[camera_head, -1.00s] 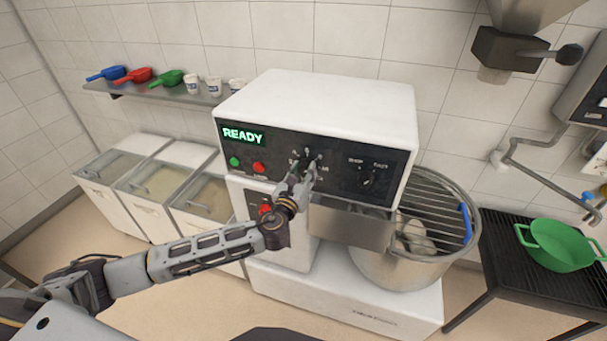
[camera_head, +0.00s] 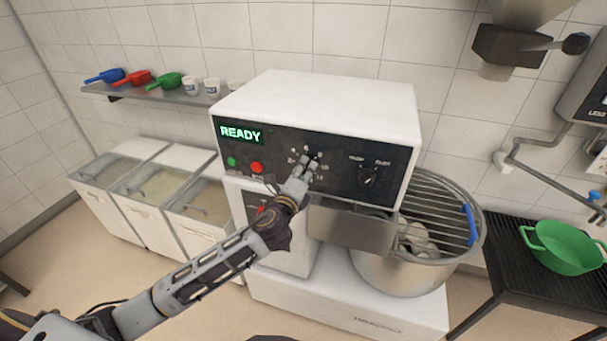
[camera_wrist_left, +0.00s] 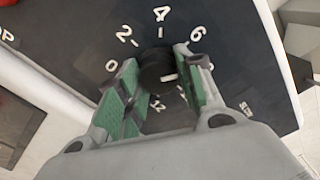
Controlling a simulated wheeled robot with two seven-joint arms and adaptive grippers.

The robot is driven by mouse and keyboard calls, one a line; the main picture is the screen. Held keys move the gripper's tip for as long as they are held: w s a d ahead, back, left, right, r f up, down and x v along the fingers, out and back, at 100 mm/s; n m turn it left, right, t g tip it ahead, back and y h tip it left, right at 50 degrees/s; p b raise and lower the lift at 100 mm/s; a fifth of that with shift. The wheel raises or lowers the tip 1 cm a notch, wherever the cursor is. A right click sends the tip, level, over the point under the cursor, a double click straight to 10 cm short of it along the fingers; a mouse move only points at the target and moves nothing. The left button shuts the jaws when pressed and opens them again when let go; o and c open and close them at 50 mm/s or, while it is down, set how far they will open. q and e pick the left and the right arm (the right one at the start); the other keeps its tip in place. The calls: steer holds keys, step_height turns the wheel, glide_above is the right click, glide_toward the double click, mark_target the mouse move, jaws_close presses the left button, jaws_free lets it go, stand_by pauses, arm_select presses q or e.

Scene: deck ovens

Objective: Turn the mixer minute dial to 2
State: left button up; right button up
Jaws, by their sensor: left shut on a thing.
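The mixer minute dial is a small black knob (camera_wrist_left: 152,72) ringed by white numerals on the dark control panel (camera_head: 342,178). The wrist view shows 0, 2, 4 and 6 around its left and top. A white mark on the knob sits right of its middle, but I cannot tell which numeral it points to. My left gripper (camera_head: 307,165) reaches the panel from below left. In the wrist view its green-padded fingers (camera_wrist_left: 157,82) stand on both sides of the knob, shut on it. They hide part of the numerals. My right gripper is not in view.
The mixer's green READY display (camera_head: 240,134), a green button (camera_head: 232,161) and a red button (camera_head: 257,168) lie left of the dial. A second black knob (camera_head: 367,177) is to its right. The steel bowl (camera_head: 395,272) with its wire guard stands below right.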

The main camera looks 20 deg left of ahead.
arm_select(q)
steer(key=shift+a+n+p, duration=0.1)
steer(key=shift+n+p, duration=0.85)
steer(key=shift+n, duration=10.55)
steer(key=o, duration=1)
steer(key=shift+r, duration=0.1)
steer(key=shift+s, duration=0.15)
